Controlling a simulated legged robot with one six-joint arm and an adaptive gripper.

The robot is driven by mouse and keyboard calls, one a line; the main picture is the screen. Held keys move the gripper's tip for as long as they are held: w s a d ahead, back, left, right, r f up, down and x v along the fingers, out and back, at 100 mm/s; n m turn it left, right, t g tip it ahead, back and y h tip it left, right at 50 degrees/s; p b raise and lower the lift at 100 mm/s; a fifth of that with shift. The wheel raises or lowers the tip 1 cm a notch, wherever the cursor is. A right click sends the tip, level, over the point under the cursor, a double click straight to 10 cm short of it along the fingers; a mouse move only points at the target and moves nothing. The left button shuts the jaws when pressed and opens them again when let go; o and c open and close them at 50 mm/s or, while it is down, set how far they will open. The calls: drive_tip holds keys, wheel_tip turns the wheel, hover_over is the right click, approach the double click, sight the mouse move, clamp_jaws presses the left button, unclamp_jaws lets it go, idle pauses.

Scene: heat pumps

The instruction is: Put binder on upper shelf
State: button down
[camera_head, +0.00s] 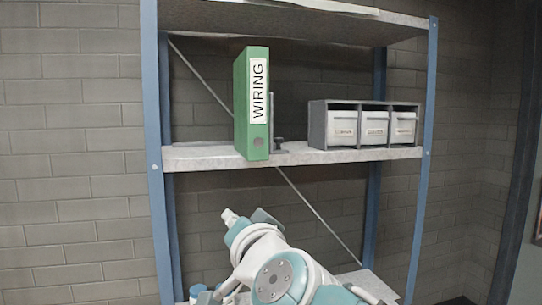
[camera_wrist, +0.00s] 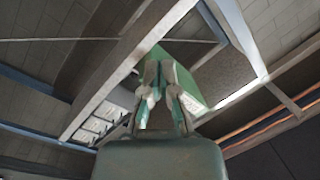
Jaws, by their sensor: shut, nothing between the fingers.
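The green binder (camera_head: 243,100) with a white "WIRING" label stands upright on the middle shelf board (camera_head: 205,155), left of centre. Its spine faces me and its lower front end reaches the board's front edge. In the wrist view the binder (camera_wrist: 190,82) shows behind and above the fingers, partly covered by them. My gripper (camera_wrist: 158,72) is shut and empty in the wrist view, pointing up toward the binder's underside. In the head view my arm is below the board, apart from the binder; the fingertips cannot be made out clearly there.
A grey drawer unit (camera_head: 316,127) with white labelled drawers stands right of the binder on the same board. A small dark bookend-like piece (camera_head: 279,135) is beside the binder. The top board (camera_head: 230,18) spans above. Blue posts (camera_head: 158,180) flank the shelves. A lower shelf (camera_head: 365,283) shows behind my arm.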

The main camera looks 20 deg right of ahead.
drive_tip(key=w+d+r+m+h, duration=0.3)
drive_tip(key=d+r+m+h, duration=0.2)
drive_tip(key=r+m+h, duration=0.75)
drive_tip(key=w+d+f+m+g, duration=0.1)
drive_tip(key=w+d+f+m, duration=0.1)
drive_tip(key=w, duration=0.3)
drive_tip(key=w+d+f+m+g+h, duration=0.1)
drive_tip(key=w+d+f+m+g, duration=0.1)
drive_tip(key=w+m, duration=0.2)
drive_tip(key=shift+w+d+f, duration=0.2)
drive_tip(key=shift+w+d, duration=0.2)
drive_tip(key=shift+w, duration=0.4)
approach(238, 146)
drive_tip(key=x, duration=0.4)
drive_tip(key=shift+w+d, duration=0.1)
drive_tip(key=shift+w, duration=0.25)
